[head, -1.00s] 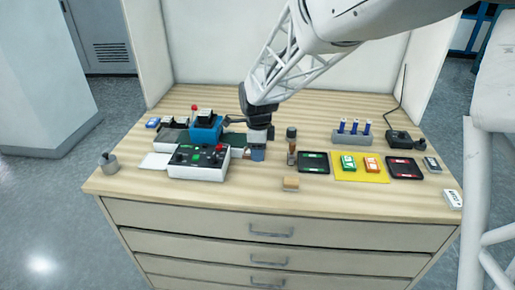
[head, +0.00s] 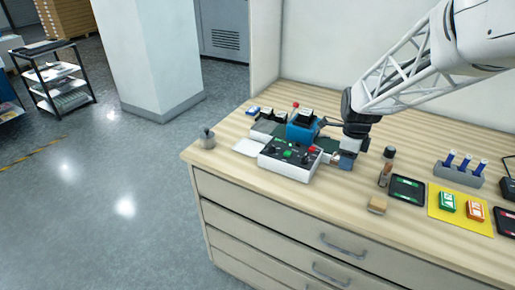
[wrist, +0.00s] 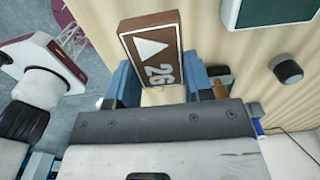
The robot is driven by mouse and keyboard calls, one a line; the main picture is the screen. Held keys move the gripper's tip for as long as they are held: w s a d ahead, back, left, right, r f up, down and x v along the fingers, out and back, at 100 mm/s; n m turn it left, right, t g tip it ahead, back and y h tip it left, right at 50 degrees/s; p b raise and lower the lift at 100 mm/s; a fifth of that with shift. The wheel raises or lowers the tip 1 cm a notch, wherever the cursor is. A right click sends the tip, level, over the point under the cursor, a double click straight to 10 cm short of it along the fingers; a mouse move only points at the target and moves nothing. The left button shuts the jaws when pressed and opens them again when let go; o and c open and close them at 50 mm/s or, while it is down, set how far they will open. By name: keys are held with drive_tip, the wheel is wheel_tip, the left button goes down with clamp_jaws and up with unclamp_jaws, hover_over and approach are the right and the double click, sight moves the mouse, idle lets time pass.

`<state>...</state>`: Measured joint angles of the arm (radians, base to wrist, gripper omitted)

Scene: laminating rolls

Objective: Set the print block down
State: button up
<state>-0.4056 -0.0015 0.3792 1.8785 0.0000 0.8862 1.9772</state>
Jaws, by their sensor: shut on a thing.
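The print block (wrist: 152,55), brown with a pale rim, a white triangle and "26" on its face, is between my gripper's blue fingers in the wrist view. My gripper (wrist: 161,82) is shut on it. In the head view my gripper (head: 347,160) is low over the wooden worktop (head: 335,210), just right of the white control box (head: 290,160). The block cannot be made out there. I cannot tell whether its underside touches the worktop.
A dark-capped bottle (head: 387,165) stands right of my gripper. A tan block (head: 377,204) and a black tray with a green label (head: 407,189) lie nearby. A blue machine (head: 301,128) stands behind the control box. Some worktop in front is bare.

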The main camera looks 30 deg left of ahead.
drive_tip(key=w+a, duration=0.1)
drive_tip(key=a, duration=0.5)
drive_tip(key=w+a, duration=0.1)
drive_tip(key=a, duration=0.5)
drive_tip(key=w+a+r, duration=0.1)
drive_tip(key=w+a, duration=0.1)
drive_tip(key=a, duration=0.4)
drive_tip(key=shift+a, duration=0.15)
hover_over(252, 148)
drive_tip(key=shift+s, duration=0.1)
drive_tip(key=shift+f, duration=2.45)
drive_tip(key=shift+f, duration=0.1)
drive_tip(key=shift+f, duration=2.4)
drive_tip(key=shift+f, duration=0.2)
drive_tip(key=o, duration=0.9)
